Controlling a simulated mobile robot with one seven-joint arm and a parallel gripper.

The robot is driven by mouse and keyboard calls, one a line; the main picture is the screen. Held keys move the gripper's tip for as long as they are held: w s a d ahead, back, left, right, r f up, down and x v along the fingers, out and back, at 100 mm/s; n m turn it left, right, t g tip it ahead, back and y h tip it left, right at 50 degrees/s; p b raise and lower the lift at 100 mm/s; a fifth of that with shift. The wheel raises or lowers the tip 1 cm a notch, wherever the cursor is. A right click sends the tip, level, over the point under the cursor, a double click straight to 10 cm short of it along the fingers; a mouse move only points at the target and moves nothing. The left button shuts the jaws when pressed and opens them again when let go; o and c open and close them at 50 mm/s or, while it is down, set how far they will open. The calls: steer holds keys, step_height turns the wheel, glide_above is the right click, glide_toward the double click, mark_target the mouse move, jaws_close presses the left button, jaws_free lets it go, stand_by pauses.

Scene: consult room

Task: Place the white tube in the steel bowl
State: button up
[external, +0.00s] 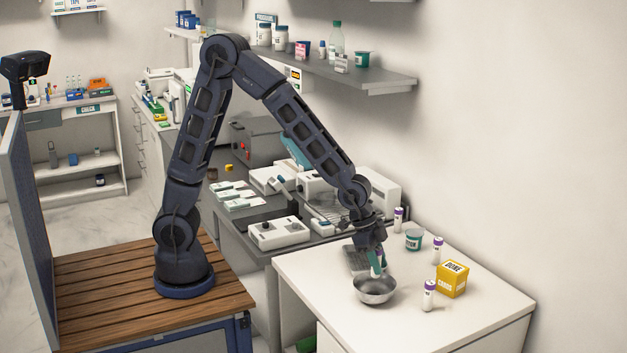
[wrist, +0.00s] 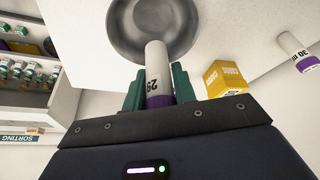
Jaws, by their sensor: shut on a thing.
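My gripper (external: 377,257) is shut on a white tube (wrist: 157,62) with a purple cap and dark markings like "29". In the wrist view, the green fingers (wrist: 158,90) hold it near the cap, and its white end points toward the steel bowl (wrist: 124,22). In the external view, the bowl (external: 375,296) stands on the white table, just below my gripper. The held tube hangs tilted over the bowl's rear part. I cannot tell whether its lower end is below the rim. The fingers partly hide the tube.
White purple-capped tubes stand at the back (external: 398,220), by the wall (external: 437,251) and right of the bowl (external: 429,296). A green-and-white tub (external: 413,240) and a yellow box (external: 452,279) stand nearby. The table front (external: 420,335) is clear.

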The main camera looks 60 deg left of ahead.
mark_target(377, 277)
steer(key=shift+f, duration=2.1)
steer(key=o, duration=1)
steer(key=shift+r, duration=3.5)
